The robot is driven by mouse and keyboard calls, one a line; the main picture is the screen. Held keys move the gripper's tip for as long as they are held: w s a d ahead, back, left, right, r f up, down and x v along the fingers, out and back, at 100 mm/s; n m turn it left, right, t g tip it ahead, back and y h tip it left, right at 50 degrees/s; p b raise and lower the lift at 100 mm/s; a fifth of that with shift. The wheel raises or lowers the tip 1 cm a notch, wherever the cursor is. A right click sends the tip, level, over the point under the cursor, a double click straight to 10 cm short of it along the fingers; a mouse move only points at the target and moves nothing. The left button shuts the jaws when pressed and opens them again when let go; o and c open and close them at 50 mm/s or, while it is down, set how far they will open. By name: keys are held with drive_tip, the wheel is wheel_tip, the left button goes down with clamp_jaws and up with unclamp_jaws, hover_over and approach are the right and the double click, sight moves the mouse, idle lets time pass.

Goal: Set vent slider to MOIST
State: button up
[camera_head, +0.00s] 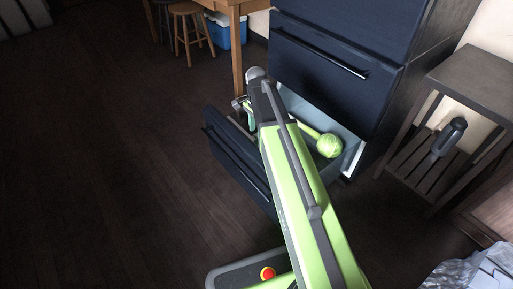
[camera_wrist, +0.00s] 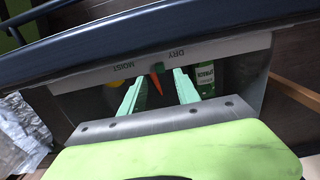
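The wrist view shows a pale strip (camera_wrist: 200,52) inside the open dark blue drawer (camera_head: 236,153), with upside-down labels MOIST (camera_wrist: 122,68) on the left and DRY (camera_wrist: 176,54) to its right. A small green piece, perhaps the vent slider (camera_wrist: 155,67), sits at the strip's lower edge between the labels, nearer DRY. An orange pointed thing (camera_wrist: 158,81) shows just below it; I cannot tell whether they are joined. My gripper (camera_wrist: 160,74) is open, its two mint fingers apart on either side of the green piece. The head view mostly hides this behind my arm.
A green cabbage-like ball (camera_head: 329,146) lies in the drawer. A carton (camera_wrist: 205,76) and a yellow thing (camera_wrist: 117,84) show beyond my fingers. A slatted side table (camera_head: 484,78) with a dark bottle-like object (camera_head: 449,136) stands right. Floor at left is clear.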

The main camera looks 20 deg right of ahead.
sight(257, 141)
wheel_tip(257, 141, down, 6)
drive_tip(key=b, duration=0.4)
drive_tip(key=shift+r, duration=0.15)
drive_tip(key=shift+r, duration=0.15)
clamp_jaws()
idle(0.9)
